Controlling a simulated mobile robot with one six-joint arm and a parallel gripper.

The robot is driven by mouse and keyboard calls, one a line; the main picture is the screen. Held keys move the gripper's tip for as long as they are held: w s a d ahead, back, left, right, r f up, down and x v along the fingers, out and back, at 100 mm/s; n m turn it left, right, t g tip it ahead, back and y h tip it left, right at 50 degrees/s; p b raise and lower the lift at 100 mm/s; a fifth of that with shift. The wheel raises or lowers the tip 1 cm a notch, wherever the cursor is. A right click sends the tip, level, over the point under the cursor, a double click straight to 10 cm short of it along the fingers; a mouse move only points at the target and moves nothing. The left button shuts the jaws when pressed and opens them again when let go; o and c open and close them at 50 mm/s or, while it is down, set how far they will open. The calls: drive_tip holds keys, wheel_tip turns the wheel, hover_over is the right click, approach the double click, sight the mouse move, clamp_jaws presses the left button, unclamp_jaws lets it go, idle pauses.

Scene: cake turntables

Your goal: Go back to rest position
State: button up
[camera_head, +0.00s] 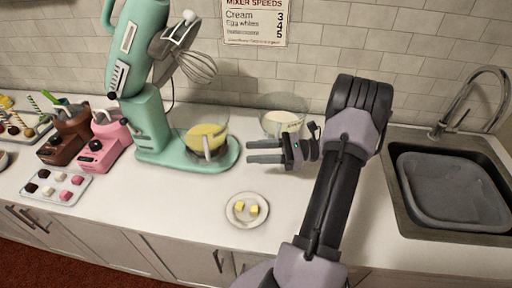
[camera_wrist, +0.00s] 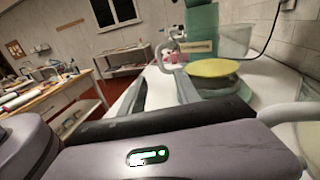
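My gripper (camera_head: 266,152) is in the head view, above the counter (camera_head: 320,222), just right of the teal stand mixer (camera_head: 150,125). Its two fingers point left and stand apart with nothing between them. In the wrist view the gripper (camera_wrist: 160,92) also shows spread fingers. The mixer's head is tilted up with a whisk (camera_head: 197,67) hanging from it. A clear bowl (camera_head: 207,140) with yellow contents sits on the mixer's base, left of my fingertips. A glass bowl (camera_head: 284,115) with pale contents stands behind the gripper, partly hidden by it.
A small plate (camera_head: 247,209) with yellow pieces lies in front of the gripper. A sink (camera_head: 452,188) with a faucet (camera_head: 470,105) is at the right. Brown (camera_head: 68,135) and pink (camera_head: 103,144) small machines and a sweets tray (camera_head: 57,186) stand left. The front middle counter is mostly clear.

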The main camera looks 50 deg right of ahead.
drive_tip(key=w+a+r+n+g+h, duration=0.1)
drive_tip(key=a+r+n+g, duration=0.4)
drive_tip(key=a, duration=0.6)
drive_tip(key=a+r+n+g+h, duration=0.1)
drive_tip(key=a+r+n+g, duration=0.1)
drive_tip(key=a+n+g, duration=0.65)
drive_tip(key=s+a+r+n+t+h, duration=0.2)
drive_tip(key=s+a+n+t+h, duration=0.1)
drive_tip(key=a, duration=0.4)
drive_tip(key=s+a+r+n+t+h+b, duration=0.1)
drive_tip(key=s+a+r+n+t+h, duration=0.1)
drive_tip(key=s+a+n+h, duration=0.3)
drive_tip(key=shift+s+a+r+n+t, duration=0.35)
drive_tip(key=shift+s+a+n+t, duration=0.25)
drive_tip(key=shift+a, duration=0.4)
